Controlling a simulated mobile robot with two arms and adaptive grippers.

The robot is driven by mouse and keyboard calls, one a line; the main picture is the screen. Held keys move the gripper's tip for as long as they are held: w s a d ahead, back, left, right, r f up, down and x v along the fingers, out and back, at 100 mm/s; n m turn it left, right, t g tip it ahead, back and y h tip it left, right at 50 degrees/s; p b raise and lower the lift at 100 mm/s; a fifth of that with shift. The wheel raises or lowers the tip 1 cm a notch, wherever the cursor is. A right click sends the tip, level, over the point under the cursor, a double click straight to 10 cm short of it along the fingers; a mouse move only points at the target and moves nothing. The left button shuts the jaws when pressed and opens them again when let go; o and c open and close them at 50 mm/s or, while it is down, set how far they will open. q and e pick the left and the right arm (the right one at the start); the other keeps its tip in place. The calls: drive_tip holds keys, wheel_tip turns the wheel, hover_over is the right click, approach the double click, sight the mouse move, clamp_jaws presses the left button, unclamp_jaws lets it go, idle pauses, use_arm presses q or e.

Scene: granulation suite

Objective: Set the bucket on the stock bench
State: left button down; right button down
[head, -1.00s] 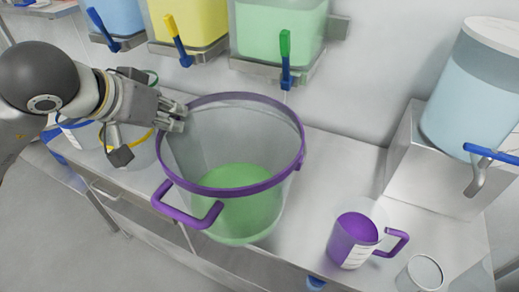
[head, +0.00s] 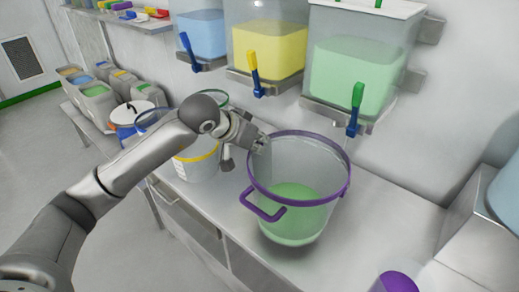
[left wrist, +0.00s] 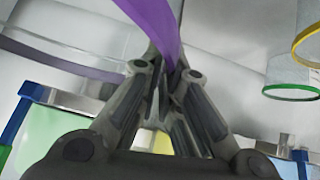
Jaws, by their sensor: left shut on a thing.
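The bucket (head: 296,215) is clear with a purple rim, a purple side handle and green material in the bottom. It is at or above the grey metal bench (head: 365,215) in the head view, below the green-handled tap; I cannot tell whether its base touches the bench. My left gripper (head: 260,146) is shut on the far-left part of the rim. In the left wrist view, the purple rim (left wrist: 158,28) runs between the fingers (left wrist: 165,85). My right gripper is not in view. I cannot tell which surface is the stock bench.
A yellow-banded bucket (head: 197,163) stands left of the held bucket. Wall hoppers with taps, such as the green one (head: 350,75), hang behind. A purple vessel (head: 394,283) is at front right. Bins (head: 95,95) and a white-lidded container (head: 131,110) stand at the far left.

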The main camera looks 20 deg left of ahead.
use_arm(q)
drive_tip(key=f+p, duration=0.1)
drive_tip(key=f, duration=0.1)
drive_tip(key=w+f+p, duration=0.1)
drive_tip(key=f, duration=0.1)
drive_tip(key=shift+w, duration=0.15)
drive_tip(key=shift+f, duration=0.1)
drive_tip(key=c, duration=2.1)
unclamp_jaws()
drive_tip(key=shift+f, duration=0.2)
drive_tip(key=o, duration=0.5)
drive_tip(key=shift+c, duration=0.2)
drive_tip(key=shift+r, duration=0.15)
